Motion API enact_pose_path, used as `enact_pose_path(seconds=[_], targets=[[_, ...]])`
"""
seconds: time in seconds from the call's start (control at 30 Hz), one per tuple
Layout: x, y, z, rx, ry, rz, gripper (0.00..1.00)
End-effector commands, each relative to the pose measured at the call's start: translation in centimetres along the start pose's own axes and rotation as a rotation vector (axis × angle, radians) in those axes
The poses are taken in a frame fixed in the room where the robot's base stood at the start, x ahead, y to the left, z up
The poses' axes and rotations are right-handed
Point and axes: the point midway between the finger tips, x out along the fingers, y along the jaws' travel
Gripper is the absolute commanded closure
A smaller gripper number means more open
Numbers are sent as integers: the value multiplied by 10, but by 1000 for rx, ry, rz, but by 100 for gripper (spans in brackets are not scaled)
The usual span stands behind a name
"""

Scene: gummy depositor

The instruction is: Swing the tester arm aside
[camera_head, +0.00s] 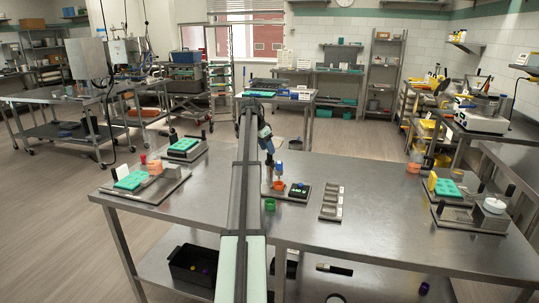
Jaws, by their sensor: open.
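My gripper (270,163) hangs down over the middle of the steel table, small in the head view. It is open, and I see nothing held in it. It is close to a small blue-topped item (279,169) and an orange cup (279,186) on a dark base plate. The tester arm is not clear to me. Several small stations have upright or arm-like parts: a left one with a green mould (130,180) and red knob (143,158), one behind it with a dark post (173,136), and a right one with a dark upright (436,150).
A green cup (270,204) and a dark block with green pieces (298,191) stand near my gripper. A grey compartment tray (332,201) lies to their right. The right station holds a green mould (446,188) and a white round part (494,205). The table's right-centre is clear.

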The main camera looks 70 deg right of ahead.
Motion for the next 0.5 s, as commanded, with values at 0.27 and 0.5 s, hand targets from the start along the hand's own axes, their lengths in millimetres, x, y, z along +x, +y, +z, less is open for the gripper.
enact_pose_path(seconds=[0.27, 0.5], targets=[[33, 0, 0, 0, 0, 0, 47], [41, 0, 0, -1, 0, -1, 47]])
